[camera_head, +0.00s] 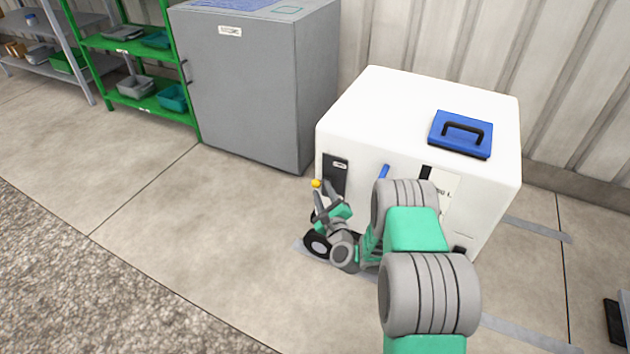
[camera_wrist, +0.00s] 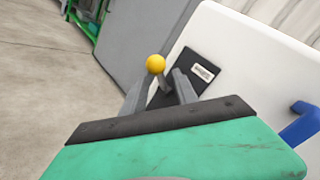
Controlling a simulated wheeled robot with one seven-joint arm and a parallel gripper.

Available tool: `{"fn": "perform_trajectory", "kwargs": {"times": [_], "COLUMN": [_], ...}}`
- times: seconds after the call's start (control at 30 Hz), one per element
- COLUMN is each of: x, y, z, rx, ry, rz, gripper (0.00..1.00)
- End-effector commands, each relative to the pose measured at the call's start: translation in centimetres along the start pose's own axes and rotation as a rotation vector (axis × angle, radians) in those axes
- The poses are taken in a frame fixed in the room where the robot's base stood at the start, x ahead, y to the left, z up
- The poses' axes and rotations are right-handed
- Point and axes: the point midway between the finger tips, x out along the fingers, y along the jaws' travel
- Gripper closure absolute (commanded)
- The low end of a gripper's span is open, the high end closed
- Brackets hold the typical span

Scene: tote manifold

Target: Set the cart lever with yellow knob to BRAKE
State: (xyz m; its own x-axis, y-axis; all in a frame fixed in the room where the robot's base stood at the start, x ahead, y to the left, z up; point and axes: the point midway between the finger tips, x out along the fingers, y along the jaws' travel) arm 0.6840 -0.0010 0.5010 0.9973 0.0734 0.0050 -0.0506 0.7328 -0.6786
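The white cart (camera_head: 355,120) stands against the wall, with a dark plate (camera_head: 337,166) on the left of its front face. The lever's yellow knob (camera_head: 316,183) stands out in front of that plate. In the wrist view the yellow knob (camera_wrist: 155,64) sits on a short dark stem beyond my gripper (camera_wrist: 158,88). The two fingers are apart, and the stem shows between or just past them; I cannot tell whether they touch it. My gripper (camera_head: 325,199) is close to the lever in the head view. The plate's label (camera_wrist: 203,72) is too small to read.
A blue handle (camera_head: 383,172) sticks out of the cart's front, right of the plate. A blue lid with a black handle (camera_head: 461,134) is on top. A grey cabinet (camera_head: 245,90) stands to the left, then green shelving (camera_head: 125,45). The floor at left is clear.

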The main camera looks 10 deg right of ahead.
Motion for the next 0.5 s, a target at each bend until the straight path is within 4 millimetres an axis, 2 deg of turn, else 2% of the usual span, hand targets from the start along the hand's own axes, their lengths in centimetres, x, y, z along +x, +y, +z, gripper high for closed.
{"fn": "perform_trajectory", "kwargs": {"times": [0.13,0.5], "x": [1.2,7.1], "y": [0.1,0.2], "z": [0.1,0.0], "rx": [-0.005,-0.007], "ry": [0.001,0.000], "rz": [0.006,0.006], "gripper": [0.65,0.65]}}
